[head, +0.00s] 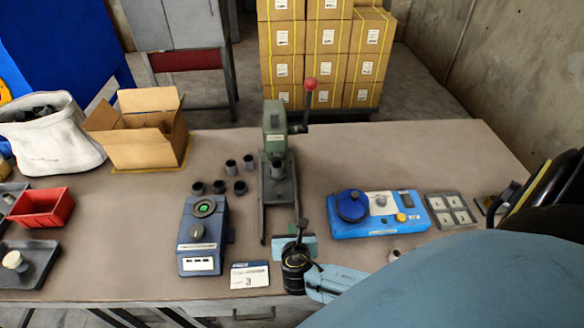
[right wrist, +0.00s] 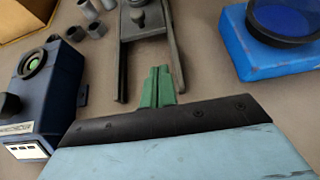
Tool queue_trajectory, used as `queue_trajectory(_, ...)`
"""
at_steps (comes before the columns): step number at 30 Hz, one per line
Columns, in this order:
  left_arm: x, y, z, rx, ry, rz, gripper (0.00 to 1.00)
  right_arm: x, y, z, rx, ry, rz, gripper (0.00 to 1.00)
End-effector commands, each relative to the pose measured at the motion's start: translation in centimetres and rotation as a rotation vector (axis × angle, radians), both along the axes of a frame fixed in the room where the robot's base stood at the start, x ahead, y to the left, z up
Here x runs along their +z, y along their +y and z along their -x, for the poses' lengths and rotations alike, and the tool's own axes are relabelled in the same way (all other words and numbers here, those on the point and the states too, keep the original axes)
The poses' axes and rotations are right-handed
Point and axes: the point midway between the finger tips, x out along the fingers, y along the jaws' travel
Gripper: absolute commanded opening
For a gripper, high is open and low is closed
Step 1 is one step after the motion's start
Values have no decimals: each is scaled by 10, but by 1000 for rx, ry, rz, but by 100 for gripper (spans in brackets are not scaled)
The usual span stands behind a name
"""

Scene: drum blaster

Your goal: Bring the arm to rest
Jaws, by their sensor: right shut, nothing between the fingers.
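My right arm (head: 500,280) comes in from the lower right and reaches to the front middle of the table. My right gripper (head: 301,228) is above the table, just in front of the base of the green press (head: 275,130). In the right wrist view its green fingers (right wrist: 157,88) are together, with nothing between them. The fingers point toward the legs of the press stand (right wrist: 125,62) and appear apart from them. My left gripper is not in view.
A dark blue device (head: 203,235) with a green disc stands left of the gripper, with several small dark cups (head: 219,187) behind it. A blue box (head: 378,214) with a round knob stands to the right. A card (head: 250,274) marked 3 lies near the front edge. Open carton (head: 140,135) and red bin (head: 40,207) are left.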

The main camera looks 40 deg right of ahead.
Motion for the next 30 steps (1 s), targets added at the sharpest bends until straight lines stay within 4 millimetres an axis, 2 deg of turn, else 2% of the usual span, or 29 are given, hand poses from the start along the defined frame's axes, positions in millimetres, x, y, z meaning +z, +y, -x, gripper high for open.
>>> queue_trajectory(10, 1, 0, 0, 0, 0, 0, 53, 3, 3, 5, -6, -2, -7, 0)
queue_trajectory(14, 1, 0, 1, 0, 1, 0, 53, 8, 8, 16, -110, -42, -139, 0)
queue_trajectory(17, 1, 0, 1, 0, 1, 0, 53, 17, 17, 37, -315, -114, -383, 0)
queue_trajectory(21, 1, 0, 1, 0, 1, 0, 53, 39, 33, 78, -726, -229, -810, 0)
queue_trajectory(24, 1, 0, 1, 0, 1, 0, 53, 57, 44, 105, -1008, -290, -1058, 0)
queue_trajectory(30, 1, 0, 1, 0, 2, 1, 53, 87, 61, 141, -1383, -351, -1339, 0)
